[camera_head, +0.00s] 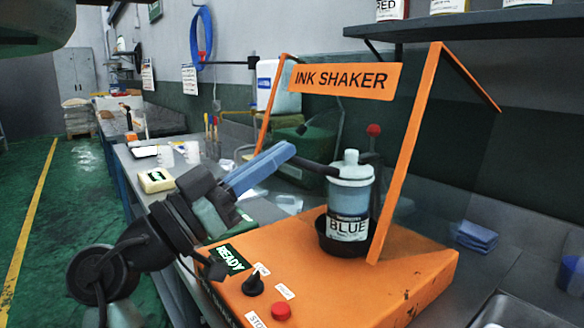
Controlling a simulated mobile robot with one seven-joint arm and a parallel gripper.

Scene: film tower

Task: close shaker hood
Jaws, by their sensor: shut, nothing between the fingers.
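The orange ink shaker (330,290) stands on the bench, with dials and buttons on its front. Its hood shows as an orange frame (408,150) with an INK SHAKER sign, rising above the base; a bar slopes down to the back right from its top. I cannot tell whether it has clear panels. A bottle labelled BLUE (348,205) stands upright in a dark cup (327,238) inside the frame. My gripper (287,154), with blue fingers, is shut and empty. In the picture it is left of the bottle and below the sign; its depth relative to the frame is unclear.
A dark arm with a red knob (374,130) stands behind the bottle. A shelf (470,25) with jars overhangs the back right. Blue cloths (476,237) and a metal tray (510,312) lie to the right. A yellowish block (156,180) and cups lie to the left.

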